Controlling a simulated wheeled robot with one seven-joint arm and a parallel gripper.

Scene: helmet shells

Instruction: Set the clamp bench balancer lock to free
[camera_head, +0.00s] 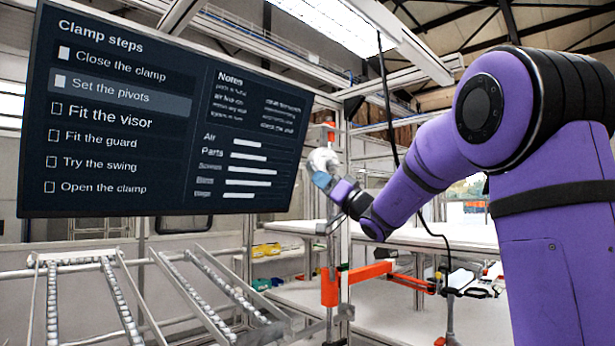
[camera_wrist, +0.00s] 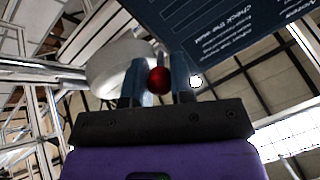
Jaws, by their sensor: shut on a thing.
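My gripper (camera_head: 322,180) is raised at the upright post in the middle of the head view, against a round white body (camera_head: 323,158), which looks like the balancer. The wrist view shows my two blue-grey fingers (camera_wrist: 158,82) on either side of a small red ball knob (camera_wrist: 159,80), shut on it. The rounded white body (camera_wrist: 112,68) is right behind and to the left of the fingers there. In the head view the knob is hidden by my gripper. Any lock marking, and so the lock's setting, cannot be read.
A large screen (camera_head: 160,110) listing clamp steps hangs at the left, close to my gripper. An orange jointed arm (camera_head: 370,272) and a post stand below it. Roller racks (camera_head: 110,290) are at lower left. White benches (camera_head: 455,237) are behind. A dark cable (camera_head: 388,100) hangs near my arm.

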